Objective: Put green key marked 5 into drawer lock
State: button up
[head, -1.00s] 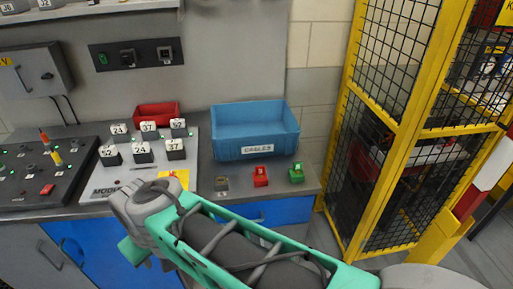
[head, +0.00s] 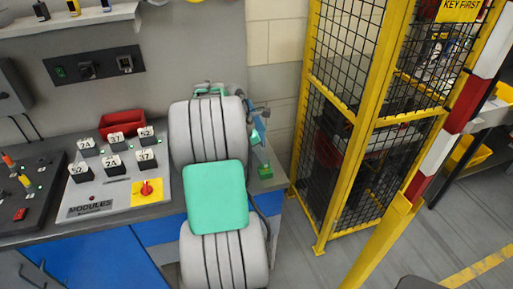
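A small green block (head: 277,180), which may be the green key, sits at the right end of the bench, just right of my arm. Its mark is too small to read. The blue drawer front (head: 160,231) below the bench shows left of my arm; I cannot make out a drawer lock. My arm stands upright in front of the bench and hides much of its right side.
Left are a modules panel (head: 100,200) with several numbered blocks and a red knob (head: 146,188), and a red bin (head: 122,122). A yellow mesh cage (head: 318,150) stands right; floor between is clear.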

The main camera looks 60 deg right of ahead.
jog(key=x, duration=0.5)
grip_shut()
jog(key=shift+r+p, duration=0.15)
jog(key=shift+p, duration=0.2)
dwell(0.3)
jog(key=shift+r+p, duration=0.45)
jog(key=shift+p, duration=0.2)
jog(key=shift+r+p, duration=0.7)
jog(key=shift+p, duration=0.15)
jog(key=shift+r+p, duration=0.35)
jog(key=shift+p, duration=0.1)
